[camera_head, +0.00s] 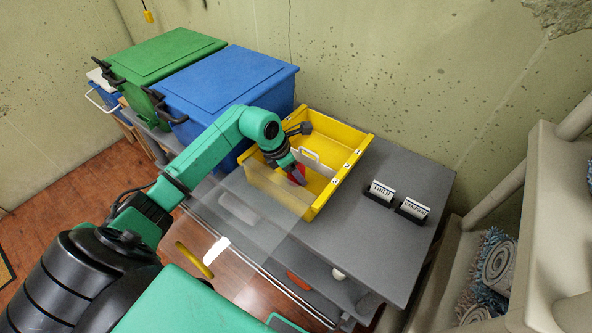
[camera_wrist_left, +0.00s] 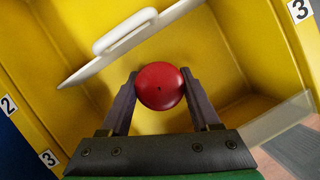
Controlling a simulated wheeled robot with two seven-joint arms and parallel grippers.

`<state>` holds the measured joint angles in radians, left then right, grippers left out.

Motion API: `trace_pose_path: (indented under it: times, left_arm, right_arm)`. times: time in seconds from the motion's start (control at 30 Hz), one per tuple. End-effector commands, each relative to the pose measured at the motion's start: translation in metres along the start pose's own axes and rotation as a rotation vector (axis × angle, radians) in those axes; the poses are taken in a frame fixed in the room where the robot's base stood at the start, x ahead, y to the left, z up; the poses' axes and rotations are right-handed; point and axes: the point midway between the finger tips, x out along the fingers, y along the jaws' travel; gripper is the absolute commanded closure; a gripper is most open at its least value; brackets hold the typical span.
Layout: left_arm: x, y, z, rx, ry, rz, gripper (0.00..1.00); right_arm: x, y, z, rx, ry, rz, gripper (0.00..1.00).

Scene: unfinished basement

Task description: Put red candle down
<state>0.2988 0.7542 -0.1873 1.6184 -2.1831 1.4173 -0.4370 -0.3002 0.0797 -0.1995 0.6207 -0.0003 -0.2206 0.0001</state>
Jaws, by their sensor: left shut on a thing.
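The red candle (camera_wrist_left: 160,86) is round from above and sits between the two fingertips of my left gripper (camera_wrist_left: 158,98), which is shut on it. A white divider with a handle (camera_wrist_left: 125,40) stands in the bin beside the candle. I cannot tell whether the candle's base touches the bin floor. My right gripper is not in view.
The bin stands on a grey table (camera_head: 390,245). Two small label signs (camera_head: 380,193) (camera_head: 412,209) stand to its right. A blue bin (camera_head: 232,85) and a green bin (camera_head: 165,55) are behind left. A clear panel (camera_head: 245,220) hangs in front. Beige shelves (camera_head: 555,190) stand at right.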

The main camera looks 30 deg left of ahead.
Motion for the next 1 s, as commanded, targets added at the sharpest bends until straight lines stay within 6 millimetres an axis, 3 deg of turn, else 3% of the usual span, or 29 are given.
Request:
trace_pose_path:
  times: [0.07,0.1,0.17,0.2,0.47,0.63,1.0]
  left_arm:
    - [0.003,0.000,-0.001,0.000,0.000,0.000,0.97]
    - [0.003,0.000,-0.001,0.000,0.000,0.000,0.33]
    - [0.002,0.000,-0.001,0.000,0.000,0.000,0.10]
    - [0.002,0.000,-0.001,0.000,0.000,0.000,0.07]
    - [0.002,0.000,-0.001,0.000,0.000,0.000,0.07]
    - [-0.009,0.001,0.000,0.001,0.000,0.002,0.07]
    - [-0.089,0.001,0.000,0.002,0.001,0.004,0.07]
  right_arm:
    - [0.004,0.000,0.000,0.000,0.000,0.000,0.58]
    - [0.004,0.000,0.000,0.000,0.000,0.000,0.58]
    - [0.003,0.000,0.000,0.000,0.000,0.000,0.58]
    - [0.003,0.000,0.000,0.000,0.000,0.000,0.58]
    - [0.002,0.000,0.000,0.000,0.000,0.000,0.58]
    - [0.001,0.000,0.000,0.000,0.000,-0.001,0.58]
    - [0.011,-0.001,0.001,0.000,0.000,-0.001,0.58]
